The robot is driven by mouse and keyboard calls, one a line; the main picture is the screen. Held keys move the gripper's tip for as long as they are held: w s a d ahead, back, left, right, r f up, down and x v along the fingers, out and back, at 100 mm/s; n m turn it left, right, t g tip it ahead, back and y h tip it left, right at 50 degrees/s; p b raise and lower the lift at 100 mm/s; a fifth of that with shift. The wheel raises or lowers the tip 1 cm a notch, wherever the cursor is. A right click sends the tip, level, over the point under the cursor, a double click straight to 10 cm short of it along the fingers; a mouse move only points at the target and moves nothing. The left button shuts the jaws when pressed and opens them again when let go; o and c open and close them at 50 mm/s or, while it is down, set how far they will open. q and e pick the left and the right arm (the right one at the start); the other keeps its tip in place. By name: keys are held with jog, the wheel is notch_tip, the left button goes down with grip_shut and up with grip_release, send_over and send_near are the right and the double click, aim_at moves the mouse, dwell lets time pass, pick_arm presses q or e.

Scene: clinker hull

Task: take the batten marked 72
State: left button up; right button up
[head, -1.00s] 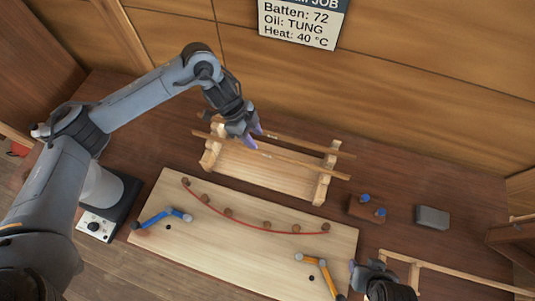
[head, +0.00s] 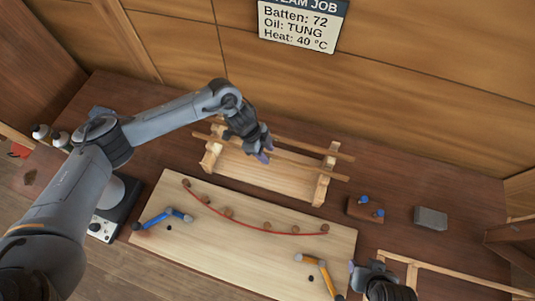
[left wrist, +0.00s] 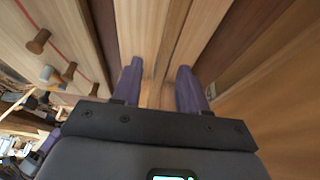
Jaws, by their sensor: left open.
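I cannot read a number on either. My left gripper (head: 264,154) is over the rack, its purple fingers open, close to the front batten and hiding part of it. In the left wrist view, the open fingers (left wrist: 158,78) straddle pale wooden strips running away from me; I cannot tell whether they touch. My right gripper (head: 368,276) shows only partly at the bottom edge, and its jaws are unclear.
A wall sign (head: 300,24) reads Batten 72, Oil TUNG, Heat 40 °C. A pale board (head: 180,245) with a red curved line and several pegs lies in front of the rack. A small block with blue knobs (head: 364,209) and a grey block (head: 431,218) stand right.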

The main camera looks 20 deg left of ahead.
pick_arm(q)
jog(key=shift+f, duration=0.1)
grip_shut()
dwell(0.5)
